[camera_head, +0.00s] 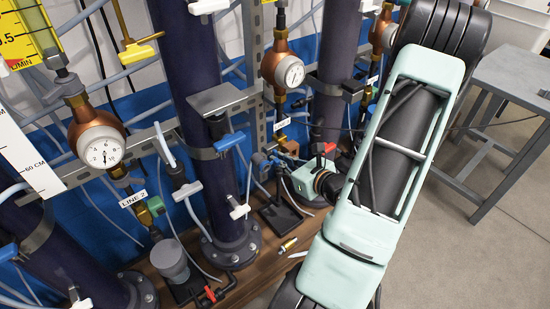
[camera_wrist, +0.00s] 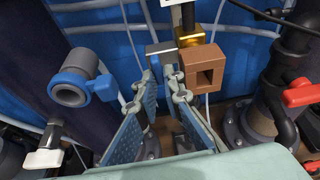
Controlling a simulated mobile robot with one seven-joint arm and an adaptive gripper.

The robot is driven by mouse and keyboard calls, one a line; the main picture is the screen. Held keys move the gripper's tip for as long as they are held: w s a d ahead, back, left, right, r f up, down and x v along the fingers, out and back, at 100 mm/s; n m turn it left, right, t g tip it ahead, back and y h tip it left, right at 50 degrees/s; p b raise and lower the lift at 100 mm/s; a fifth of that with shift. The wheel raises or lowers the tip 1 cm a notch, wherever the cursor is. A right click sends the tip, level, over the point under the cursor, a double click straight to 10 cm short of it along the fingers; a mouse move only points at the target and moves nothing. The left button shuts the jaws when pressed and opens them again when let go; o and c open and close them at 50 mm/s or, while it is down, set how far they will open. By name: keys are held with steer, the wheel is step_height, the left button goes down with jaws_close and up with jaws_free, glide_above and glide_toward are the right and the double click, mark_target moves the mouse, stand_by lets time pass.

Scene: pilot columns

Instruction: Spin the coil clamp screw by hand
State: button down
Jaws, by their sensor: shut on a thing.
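The brown coil block (camera_wrist: 206,70), with a square opening in its face, hangs below a brass fitting (camera_wrist: 191,38) in the wrist view. A small grey metal piece (camera_wrist: 160,48), which looks like part of the coil clamp screw, sticks out left of the block. My gripper (camera_wrist: 167,84) has its two perforated fingers upright just below and left of the block. The tips stand a little apart on either side of the screw's place; the contact itself is hard to make out. The brown block also shows in the head view (camera_head: 290,147), close to my wrist.
A grey pipe with a blue valve handle (camera_wrist: 101,87) stands left of my fingers. A black pipe with a red handle (camera_wrist: 302,93) stands at right. Dark columns, gauges (camera_head: 289,72) and hoses crowd the head view.

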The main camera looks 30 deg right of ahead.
steer(key=shift+n+h+b, duration=0.3)
steer(key=shift+n, duration=0.2)
steer(key=shift+n+h, duration=0.6)
steer(key=shift+n, duration=0.4)
steer(key=shift+r, duration=0.1)
steer(key=shift+n+h+p, duration=0.3)
steer(key=shift+n+p, duration=0.1)
steer(key=shift+p, duration=0.4)
steer(key=c, duration=2)
jaws_free()
steer(key=shift+t, duration=0.3)
